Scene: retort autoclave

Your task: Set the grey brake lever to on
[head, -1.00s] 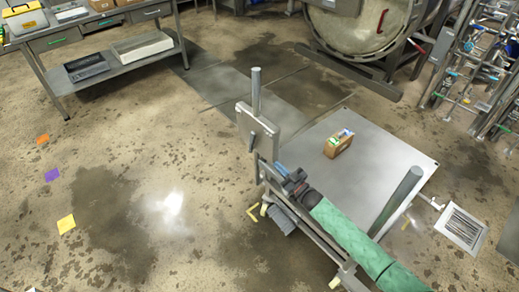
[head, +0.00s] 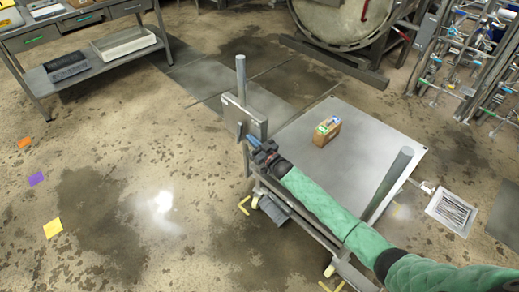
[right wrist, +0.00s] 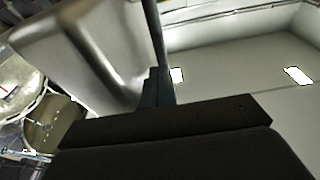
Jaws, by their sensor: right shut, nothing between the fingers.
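My left gripper is out of view.
The cart's flat top (head: 365,150) carries a small brown box (head: 326,132). A second post (head: 390,180) rises at its right. A round vessel door (head: 343,20) and pipework (head: 465,65) stand behind. A steel bench (head: 90,60) is at upper left.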

